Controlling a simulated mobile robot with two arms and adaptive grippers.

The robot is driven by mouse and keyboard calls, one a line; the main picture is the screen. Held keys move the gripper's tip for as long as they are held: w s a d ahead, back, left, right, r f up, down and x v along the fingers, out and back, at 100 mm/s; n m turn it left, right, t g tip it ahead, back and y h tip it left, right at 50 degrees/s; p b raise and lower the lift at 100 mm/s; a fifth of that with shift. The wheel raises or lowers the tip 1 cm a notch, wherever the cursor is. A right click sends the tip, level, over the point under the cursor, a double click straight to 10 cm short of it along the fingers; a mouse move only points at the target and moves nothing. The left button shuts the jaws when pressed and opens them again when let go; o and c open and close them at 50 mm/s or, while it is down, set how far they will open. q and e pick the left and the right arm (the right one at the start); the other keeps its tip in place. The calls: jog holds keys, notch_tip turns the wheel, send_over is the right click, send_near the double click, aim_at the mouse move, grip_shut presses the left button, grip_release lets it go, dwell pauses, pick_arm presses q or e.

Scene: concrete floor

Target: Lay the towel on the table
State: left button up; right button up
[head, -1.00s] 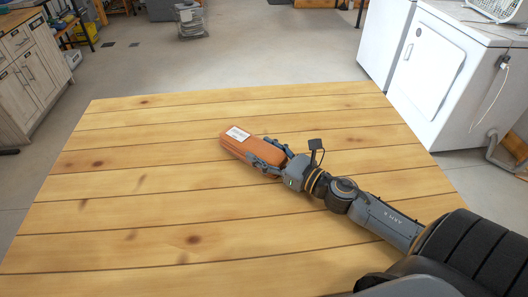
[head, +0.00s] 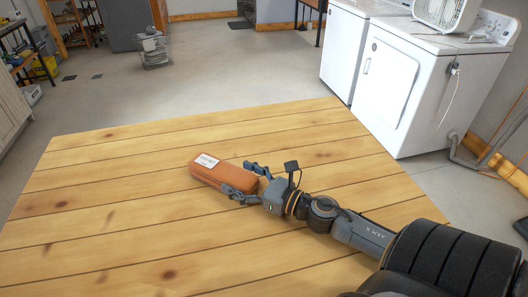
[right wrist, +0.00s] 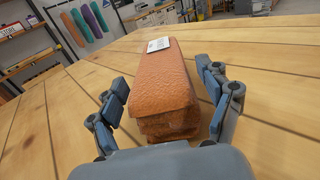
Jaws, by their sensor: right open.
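The towel (head: 222,174) is a folded orange-brown bundle with a white label on top. It lies on the wooden table (head: 110,235), near the middle. My right gripper (head: 244,177) is open at the towel's near right end. In the right wrist view the towel (right wrist: 165,95) stands between the two spread fingers of the gripper (right wrist: 165,105), with gaps on both sides. Its folded layers show at the near end. My left gripper is not in view.
The rest of the tabletop is bare planks. A white washer or dryer (head: 390,80) stands beyond the table's right edge. A grey stacked item (head: 152,50) stands on the concrete floor behind the table. Shelving (head: 20,60) is at the far left.

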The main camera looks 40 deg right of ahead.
jog(key=b+v, duration=0.2)
jog(key=v, duration=0.7)
jog(key=shift+s+d, duration=0.1)
jog(key=shift+s, duration=0.05)
jog(key=shift+s+d, duration=0.15)
jog(key=shift+s, duration=0.35)
